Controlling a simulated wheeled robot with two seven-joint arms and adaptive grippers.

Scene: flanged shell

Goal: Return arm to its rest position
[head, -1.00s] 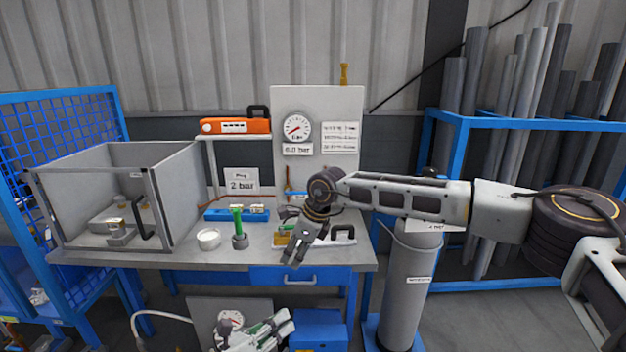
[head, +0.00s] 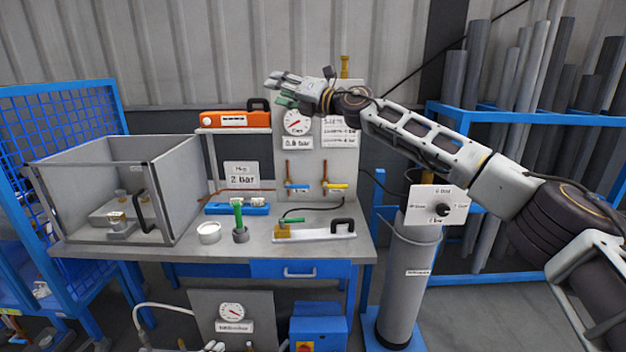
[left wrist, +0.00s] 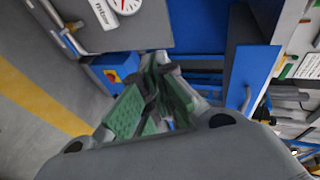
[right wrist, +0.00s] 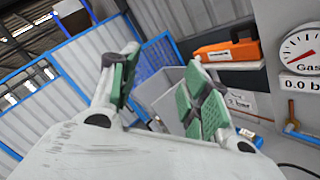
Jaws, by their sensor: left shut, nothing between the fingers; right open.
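My right arm reaches up from the lower right. My left gripper (left wrist: 155,95) is shut and empty in the left wrist view, low in front of the bench.
The bench (head: 110,249) carries an open-topped grey box (head: 75,190), a green-handled tool (head: 239,222) and a white flat part with a black handle (head: 318,231). The panel has a gauge (head: 297,122) and two valves. A grey cylinder (head: 407,285) and pipe rack (head: 465,122) stand right.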

